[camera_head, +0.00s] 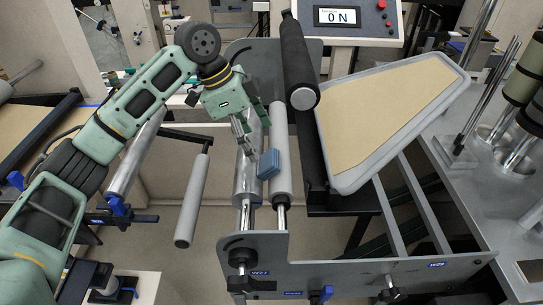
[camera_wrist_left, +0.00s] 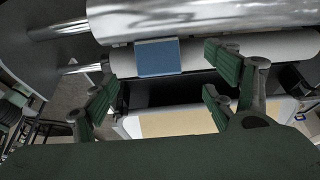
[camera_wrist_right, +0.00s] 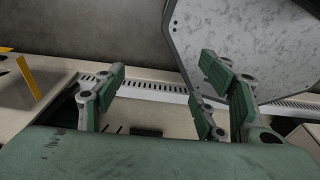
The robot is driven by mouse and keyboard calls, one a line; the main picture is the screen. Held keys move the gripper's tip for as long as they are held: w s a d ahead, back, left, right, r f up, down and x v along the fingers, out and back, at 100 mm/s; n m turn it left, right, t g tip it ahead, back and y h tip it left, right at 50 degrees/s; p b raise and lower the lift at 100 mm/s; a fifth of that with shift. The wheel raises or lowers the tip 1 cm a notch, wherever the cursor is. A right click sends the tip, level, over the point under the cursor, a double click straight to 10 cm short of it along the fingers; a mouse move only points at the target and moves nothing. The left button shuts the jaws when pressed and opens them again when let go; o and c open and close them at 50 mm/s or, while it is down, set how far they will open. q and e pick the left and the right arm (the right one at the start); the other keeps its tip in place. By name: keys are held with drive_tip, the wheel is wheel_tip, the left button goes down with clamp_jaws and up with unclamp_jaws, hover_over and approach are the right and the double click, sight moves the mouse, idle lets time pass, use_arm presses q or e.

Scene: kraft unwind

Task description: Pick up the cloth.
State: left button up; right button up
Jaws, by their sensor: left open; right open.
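The cloth (camera_head: 268,163) is a small blue folded piece lying against the pale roller (camera_head: 281,150) in the middle of the head view. It also shows as a flat blue rectangle on the pale roller in the left wrist view (camera_wrist_left: 157,57). My left gripper (camera_head: 249,143) is open and empty, just above and beside the cloth. In its wrist view the fingers (camera_wrist_left: 158,100) are spread, with the cloth beyond them. My right gripper (camera_wrist_right: 157,92) is open and empty in its own wrist view and is outside the head view.
A shiny metal roller (camera_head: 246,175) runs beside the pale roller. A black roller (camera_head: 297,62) lies above. A grey tray with a tan sheet (camera_head: 385,108) stands to the right. A frame plate (camera_head: 257,250) is in front. In the right wrist view a grey panel (camera_wrist_right: 240,45) is close.

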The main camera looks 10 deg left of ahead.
sight(268, 158)
use_arm(q)
drive_tip(key=shift+s+d+f+p, duration=0.3)
drive_tip(key=shift+d+f+p, duration=0.25)
drive_tip(key=shift+f, duration=0.15)
drive_tip(key=shift+p+x, duration=0.45)
drive_tip(key=shift+x, duration=0.3)
drive_tip(key=shift+w+d+f, duration=0.2)
drive_tip(key=shift+d+f, duration=0.1)
drive_tip(key=shift+f, duration=0.25)
drive_tip(key=shift+w+d+f, duration=0.25)
drive_tip(key=shift+f, duration=0.25)
drive_tip(key=shift+s+f, duration=0.1)
drive_tip(key=shift+f, duration=0.05)
drive_tip(key=c, duration=0.9)
drive_tip(key=shift+c, duration=1.1)
use_arm(e)
drive_tip(key=shift+s+r, duration=1.15)
drive_tip(key=shift+s, duration=0.1)
drive_tip(key=shift+w, duration=0.1)
